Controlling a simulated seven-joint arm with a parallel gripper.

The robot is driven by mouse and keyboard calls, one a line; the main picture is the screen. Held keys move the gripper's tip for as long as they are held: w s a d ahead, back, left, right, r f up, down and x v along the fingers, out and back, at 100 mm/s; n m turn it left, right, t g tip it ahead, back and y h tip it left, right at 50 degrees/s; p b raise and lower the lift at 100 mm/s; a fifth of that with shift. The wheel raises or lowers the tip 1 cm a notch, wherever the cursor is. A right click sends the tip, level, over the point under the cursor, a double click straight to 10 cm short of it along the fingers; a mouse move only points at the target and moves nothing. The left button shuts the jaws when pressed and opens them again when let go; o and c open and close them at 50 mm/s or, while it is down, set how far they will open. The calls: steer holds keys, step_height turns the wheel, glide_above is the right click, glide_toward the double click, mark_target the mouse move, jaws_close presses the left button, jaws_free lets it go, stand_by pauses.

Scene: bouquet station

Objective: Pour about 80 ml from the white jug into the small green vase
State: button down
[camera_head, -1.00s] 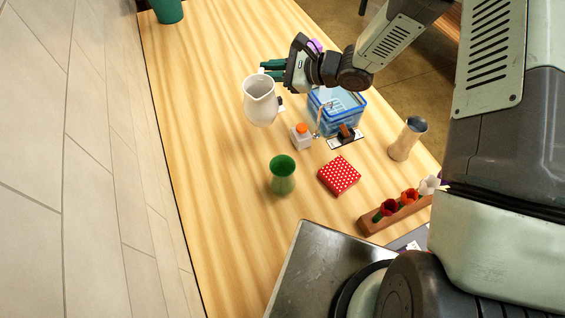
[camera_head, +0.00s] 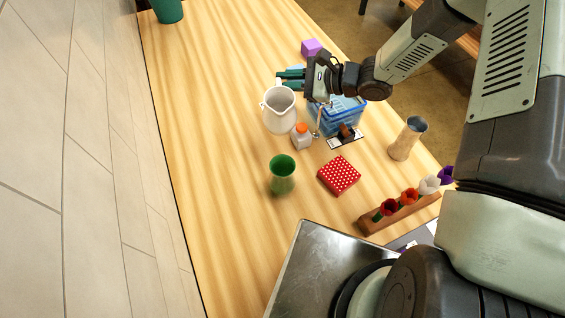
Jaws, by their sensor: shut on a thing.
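The white jug (camera_head: 279,115) is held upright above the table, with its open mouth facing up and its spout to the left. My gripper (camera_head: 290,80) is shut on the jug from its far side; the jug hides part of the grasp. The small green vase (camera_head: 282,180) stands upright on the table, nearer than the jug and apart from it. The liquid inside the jug cannot be made out.
A small bottle with an orange cap (camera_head: 301,136) stands beside the jug. A red dotted box (camera_head: 339,175), a blue bin (camera_head: 338,116), a tan vase (camera_head: 407,138) and a flower rack (camera_head: 398,214) are to the right. The table's left side is clear.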

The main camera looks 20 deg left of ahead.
mark_target(289, 92)
steer(key=s+r+n, duration=0.1)
steer(key=s+d+r+n+y, duration=0.1)
steer(key=shift+s+r+t, duration=0.2)
steer(key=shift+s+t, duration=0.1)
steer(key=shift+t, duration=0.1)
steer(key=s+n, duration=0.1)
steer(key=s+d+n+y, duration=0.1)
steer(key=s, duration=0.1)
steer(key=shift+d+t+y, duration=0.2)
steer(key=shift+t+y, duration=0.1)
steer(key=shift+s+d+n+y, duration=0.25)
steer(key=shift+s+n, duration=0.15)
steer(key=shift+n, duration=0.1)
steer(key=shift+s+d+n+y, duration=0.15)
steer(key=shift+s+n+y, duration=0.1)
steer(key=shift+s+n, duration=0.2)
steer(key=shift+s+d+r+n+y, duration=0.15)
steer(key=shift+s+r+n+y, duration=0.2)
steer(key=shift+r+n, duration=0.35)
steer(key=shift+s+d+r+n+y+p, duration=0.2)
steer(key=shift+s+r+n+y, duration=0.15)
steer(key=shift+n, duration=0.3)
steer(key=shift+s+d+r+n+y+p, duration=0.2)
steer(key=shift+s+r+n, duration=0.1)
steer(key=shift+s+n, duration=0.25)
steer(key=shift+s+d+r+n+p, duration=0.15)
steer(key=shift+s+r+n+p, duration=0.2)
steer(key=shift+n+p, duration=0.25)
stand_by(0.8)
